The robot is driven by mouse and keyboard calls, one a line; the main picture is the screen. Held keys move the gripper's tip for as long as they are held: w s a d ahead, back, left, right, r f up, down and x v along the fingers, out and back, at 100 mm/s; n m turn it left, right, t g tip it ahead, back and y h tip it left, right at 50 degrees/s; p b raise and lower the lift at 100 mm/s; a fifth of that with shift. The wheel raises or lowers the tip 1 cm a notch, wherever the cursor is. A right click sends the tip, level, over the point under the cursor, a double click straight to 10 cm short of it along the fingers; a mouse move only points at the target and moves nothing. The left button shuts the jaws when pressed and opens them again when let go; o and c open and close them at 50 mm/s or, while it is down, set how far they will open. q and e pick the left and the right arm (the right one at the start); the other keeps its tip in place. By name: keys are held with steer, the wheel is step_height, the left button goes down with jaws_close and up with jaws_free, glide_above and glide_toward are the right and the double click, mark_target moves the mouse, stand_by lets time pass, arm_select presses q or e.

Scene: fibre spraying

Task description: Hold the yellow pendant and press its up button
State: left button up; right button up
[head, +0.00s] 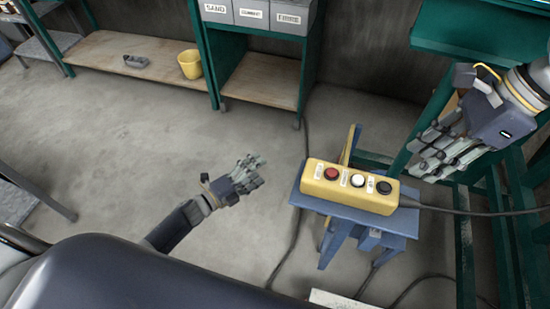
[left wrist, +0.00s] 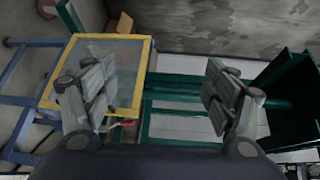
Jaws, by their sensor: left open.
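The yellow pendant (head: 350,186) lies on a small blue stool (head: 375,215) in the head view. It has a red button (head: 332,173), a white button (head: 357,180) and a black button (head: 384,187), each beside a small label too small to read. A cable leaves its right end. My left gripper (head: 250,172) is to the left of the pendant, apart from it. In the left wrist view its fingers (left wrist: 160,95) are wide apart with nothing between them. My right gripper (head: 438,152) is above and right of the pendant, apart from it; its opening is unclear.
Green frame bars (head: 465,240) stand right of the stool. Dark cables run over the floor. A green shelf (head: 262,75) with labelled grey bins and a yellow bucket (head: 190,64) are at the back. The left wrist view shows a yellow-framed panel (left wrist: 146,62).

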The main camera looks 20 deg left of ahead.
arm_select(q)
steer(key=d+r+m+g+h, duration=0.2)
steer(key=d+r+m+h, duration=0.25)
steer(key=r+m, duration=0.45)
steer(key=m+g+h, duration=0.5)
steer(key=m+g, duration=0.8)
steer(key=m, duration=0.8)
glide_toward(325, 173)
steer(key=shift+n+y, duration=0.25)
steer(key=shift+n, duration=0.05)
steer(key=d, duration=1)
steer(key=shift+s, duration=0.15)
steer(key=shift+c, duration=0.3)
steer(key=c, duration=1.4)
arm_select(e)
jaws_close()
arm_select(q)
steer(key=shift+f, duration=0.1)
